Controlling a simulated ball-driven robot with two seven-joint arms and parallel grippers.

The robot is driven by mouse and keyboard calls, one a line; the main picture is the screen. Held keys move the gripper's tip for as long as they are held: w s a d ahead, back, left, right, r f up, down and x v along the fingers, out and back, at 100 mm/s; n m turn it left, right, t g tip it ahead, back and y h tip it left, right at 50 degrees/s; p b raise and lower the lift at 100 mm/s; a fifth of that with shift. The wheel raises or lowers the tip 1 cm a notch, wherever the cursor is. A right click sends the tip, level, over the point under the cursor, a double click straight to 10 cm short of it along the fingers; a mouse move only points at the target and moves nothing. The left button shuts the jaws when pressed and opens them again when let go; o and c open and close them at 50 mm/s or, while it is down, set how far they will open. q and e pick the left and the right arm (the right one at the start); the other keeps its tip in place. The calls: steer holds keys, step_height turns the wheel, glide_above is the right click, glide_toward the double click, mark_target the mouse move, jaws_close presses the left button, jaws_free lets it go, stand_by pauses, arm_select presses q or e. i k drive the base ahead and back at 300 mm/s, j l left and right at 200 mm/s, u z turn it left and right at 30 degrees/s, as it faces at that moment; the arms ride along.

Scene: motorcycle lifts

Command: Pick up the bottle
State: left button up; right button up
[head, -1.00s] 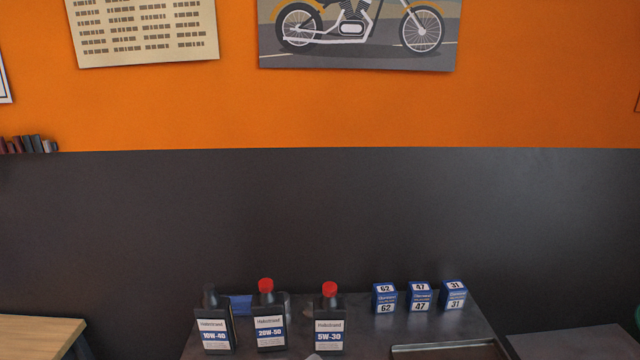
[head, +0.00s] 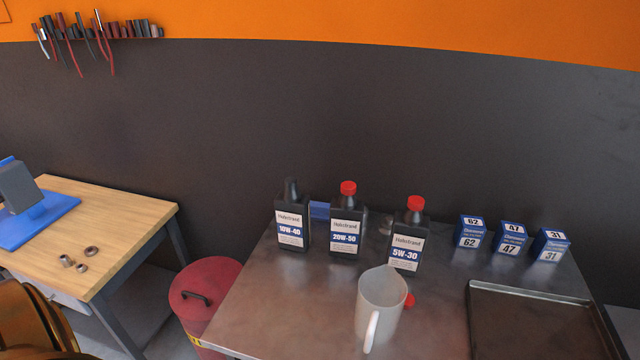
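Three dark oil bottles stand upright in a row on the metal table. The left one, labelled 10W-40 (head: 291,222), has a dark top with no red cap. The middle one, labelled 20W-50 (head: 346,228), and the right one, labelled 5W-30 (head: 408,240), have red caps. A whitish jug (head: 381,306) with a handle stands in front of the 5W-30 bottle and overlaps its base. A loose red cap (head: 409,300) lies beside the jug. Neither of my grippers is in view.
The metal table (head: 290,300) is clear at its front left. Blue boxes marked 62 (head: 470,232), 47 (head: 510,238) and 31 (head: 551,245) stand behind a tray (head: 535,293). A red bin (head: 204,290) stands between the table and a wooden bench (head: 120,215).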

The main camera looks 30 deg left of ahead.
mark_target(292, 208)
steer(key=u, duration=1.3)
